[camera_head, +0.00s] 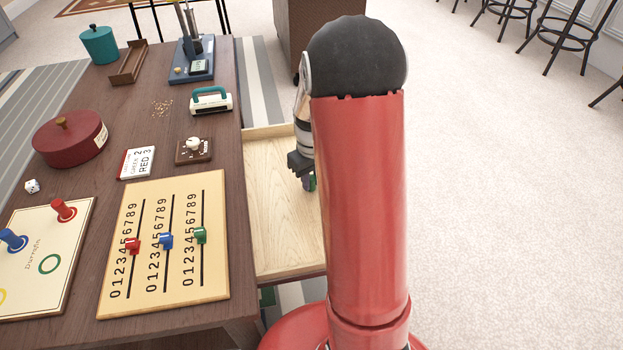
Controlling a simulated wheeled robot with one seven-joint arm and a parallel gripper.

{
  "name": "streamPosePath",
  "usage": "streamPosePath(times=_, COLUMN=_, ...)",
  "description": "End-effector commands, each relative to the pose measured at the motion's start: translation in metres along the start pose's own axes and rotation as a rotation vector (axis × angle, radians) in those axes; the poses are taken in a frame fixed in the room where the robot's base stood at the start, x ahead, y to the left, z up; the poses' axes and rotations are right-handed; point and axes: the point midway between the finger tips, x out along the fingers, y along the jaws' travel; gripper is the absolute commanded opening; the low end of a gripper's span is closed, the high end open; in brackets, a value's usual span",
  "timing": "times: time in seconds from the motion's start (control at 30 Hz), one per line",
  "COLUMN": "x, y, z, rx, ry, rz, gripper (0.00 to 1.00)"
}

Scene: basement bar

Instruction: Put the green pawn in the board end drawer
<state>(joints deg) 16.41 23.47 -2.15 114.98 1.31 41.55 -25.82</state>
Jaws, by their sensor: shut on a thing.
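The open drawer (267,220) has a pale wood inside and sticks out from the right side of the dark table. My gripper (306,181) is over the drawer, toward its right side, pointing down and shut on the green pawn (312,183). I cannot tell whether the pawn touches the drawer floor. The game board (70,215) at the lower left holds a red pawn (63,209) and a blue pawn (13,240). Its green ring (50,264) is empty.
A wooden score board (120,295) with red, blue and green sliders lies on the table (85,185). The visible drawer floor looks clear.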

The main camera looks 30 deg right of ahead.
Motion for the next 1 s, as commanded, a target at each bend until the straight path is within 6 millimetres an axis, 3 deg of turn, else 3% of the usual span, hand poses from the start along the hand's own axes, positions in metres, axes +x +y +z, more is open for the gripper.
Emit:
streamPosePath(times=0.17, x=0.004, y=0.0, z=0.0, rx=0.0, ry=0.0, rz=0.0, gripper=0.01)
streamPosePath(times=0.2, x=0.003, y=0.0, z=0.0, rx=0.0, ry=0.0, rz=0.0, gripper=0.25)
streamPosePath(times=0.33, x=0.003, y=0.0, z=0.0, rx=0.0, ry=0.0, rz=0.0, gripper=0.42)
streamPosePath(times=0.73, x=-0.007, y=0.0, z=0.0, rx=0.0, ry=0.001, rz=0.001, gripper=0.43)
streamPosePath(times=1.0, x=-0.061, y=0.0, z=-0.001, rx=0.0, ry=0.005, rz=0.002, gripper=0.43)
